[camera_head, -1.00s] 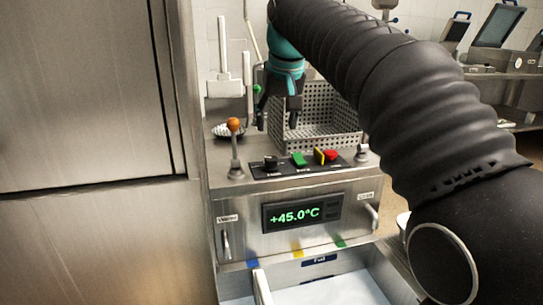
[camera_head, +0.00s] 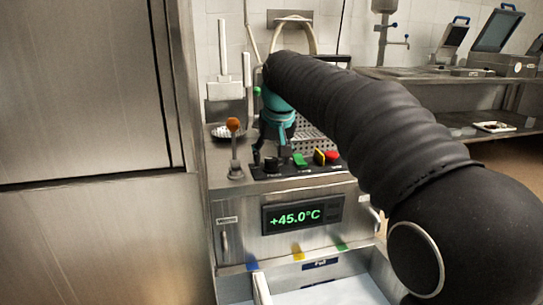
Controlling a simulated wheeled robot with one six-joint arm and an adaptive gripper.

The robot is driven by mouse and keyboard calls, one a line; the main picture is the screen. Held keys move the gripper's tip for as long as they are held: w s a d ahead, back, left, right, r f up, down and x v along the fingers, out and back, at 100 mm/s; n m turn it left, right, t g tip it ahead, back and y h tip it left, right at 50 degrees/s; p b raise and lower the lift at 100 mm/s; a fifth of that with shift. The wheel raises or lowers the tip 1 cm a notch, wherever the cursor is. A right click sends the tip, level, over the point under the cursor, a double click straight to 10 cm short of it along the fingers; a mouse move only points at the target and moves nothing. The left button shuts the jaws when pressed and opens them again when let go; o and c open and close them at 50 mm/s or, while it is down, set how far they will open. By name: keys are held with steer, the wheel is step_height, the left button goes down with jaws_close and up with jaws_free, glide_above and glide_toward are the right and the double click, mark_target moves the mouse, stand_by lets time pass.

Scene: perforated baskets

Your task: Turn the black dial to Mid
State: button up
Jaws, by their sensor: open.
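The black dial (camera_head: 271,164) sits at the left end of the black control strip on top of the steel machine. My gripper (camera_head: 270,149), teal and black, points down just above and behind the dial. Its fingers are apart, one to the left and one to the right of the dial. I cannot tell whether they touch it. The markings around the dial are too small to read, so its setting cannot be told.
A green switch (camera_head: 299,160), a yellow piece (camera_head: 319,157) and a red button (camera_head: 332,156) lie right of the dial. An orange-knobbed lever (camera_head: 233,125) stands to the left. A perforated basket (camera_head: 318,140) is behind, partly hidden. The display (camera_head: 302,214) reads +45.0°C.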

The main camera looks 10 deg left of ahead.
jaws_close()
steer(key=shift+m, duration=0.3)
steer(key=m+p, duration=0.1)
steer(key=m+h+p, duration=0.1)
steer(key=shift+a+r+m+t, duration=0.1)
steer(key=shift+a+m+t, duration=0.05)
steer(key=shift+m+t, duration=0.15)
steer(key=m+h, duration=0.1)
steer(key=m, duration=0.2)
steer(key=shift+p, duration=0.3)
steer(key=shift+a+m+h, duration=0.1)
steer(key=shift+m+h, duration=0.6)
steer(key=shift+m, duration=0.6)
jaws_free()
